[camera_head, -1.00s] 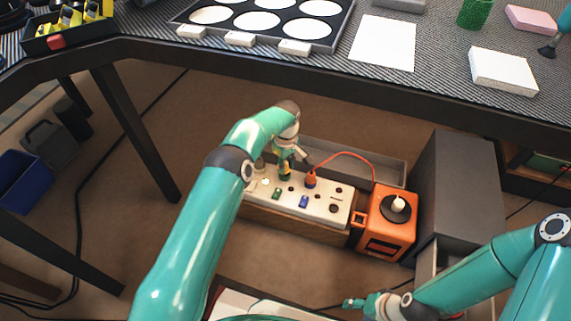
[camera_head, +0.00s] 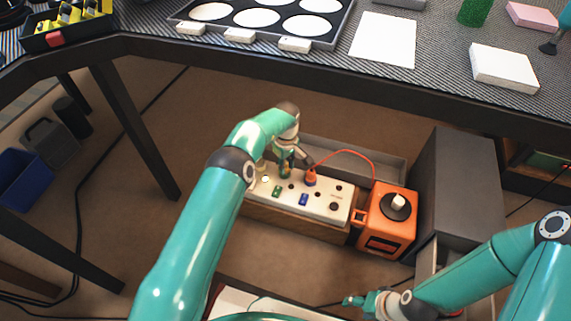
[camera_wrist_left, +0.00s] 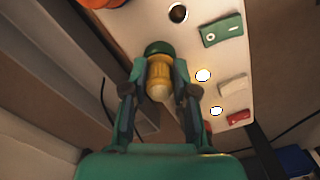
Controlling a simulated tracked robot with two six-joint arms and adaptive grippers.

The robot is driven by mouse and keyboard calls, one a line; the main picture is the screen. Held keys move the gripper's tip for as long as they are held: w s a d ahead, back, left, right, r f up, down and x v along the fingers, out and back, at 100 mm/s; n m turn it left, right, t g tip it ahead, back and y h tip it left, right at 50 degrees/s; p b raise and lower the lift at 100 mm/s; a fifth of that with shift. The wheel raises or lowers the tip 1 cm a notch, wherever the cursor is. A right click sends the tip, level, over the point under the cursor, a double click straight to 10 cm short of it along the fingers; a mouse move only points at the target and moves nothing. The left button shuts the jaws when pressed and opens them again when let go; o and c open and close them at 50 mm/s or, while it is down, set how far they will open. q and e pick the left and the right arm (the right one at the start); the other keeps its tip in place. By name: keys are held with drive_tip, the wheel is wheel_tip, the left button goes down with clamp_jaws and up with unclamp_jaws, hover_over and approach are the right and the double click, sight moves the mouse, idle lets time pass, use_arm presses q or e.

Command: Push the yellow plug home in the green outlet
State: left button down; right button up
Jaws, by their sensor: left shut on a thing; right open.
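The yellow plug (camera_wrist_left: 159,77) is between the fingers of my left gripper (camera_wrist_left: 158,98), which is shut on it. The green outlet (camera_wrist_left: 157,47) shows as a green ring at the plug's far end in the left wrist view. The plug lines up with it and appears to meet it; I cannot tell how deep it sits. In the head view my left gripper (camera_head: 286,168) is over the back of the white power strip (camera_head: 322,208) and mostly hides plug and outlet. My right gripper (camera_head: 358,302) is open and empty, low in front of the strip.
An orange plug (camera_head: 311,178) with a red cord sits in the strip beside my left gripper. Green (camera_head: 277,191) and blue (camera_head: 304,200) switches lie in front. An orange box (camera_head: 388,230) and grey cabinet (camera_head: 458,190) stand to the right. The table edge (camera_head: 330,85) overhangs behind.

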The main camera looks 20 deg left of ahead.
use_arm(q)
drive_tip(key=shift+f, duration=0.25)
drive_tip(key=c, duration=0.8)
unclamp_jaws()
